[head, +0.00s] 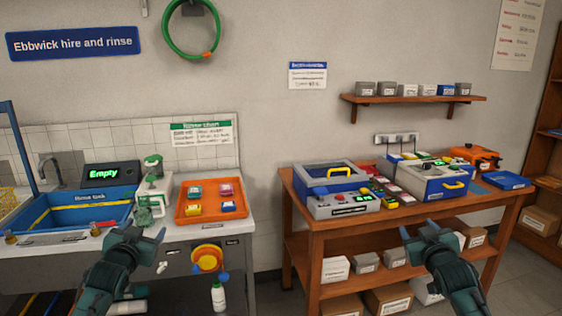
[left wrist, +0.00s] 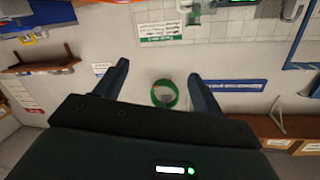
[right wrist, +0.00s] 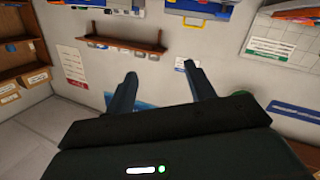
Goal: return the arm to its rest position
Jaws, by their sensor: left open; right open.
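My left gripper (head: 143,238) is raised in front of the sink counter, at the lower left of the head view. It is open and empty; its two fingers also show apart in the left wrist view (left wrist: 158,85). My right gripper (head: 424,234) is raised in front of the wooden bench, at the lower right of the head view. It is open and empty; its fingers also stand apart in the right wrist view (right wrist: 160,85). Neither gripper visibly touches anything.
The wooden bench (head: 325,222) holds blue and grey test units (head: 340,204) and an orange case (head: 474,157). The counter holds a blue rinse tank (head: 75,213) and an orange tray (head: 212,215) with several coloured blocks. A shelf (head: 415,99) hangs on the wall. Floor shows between counter and bench.

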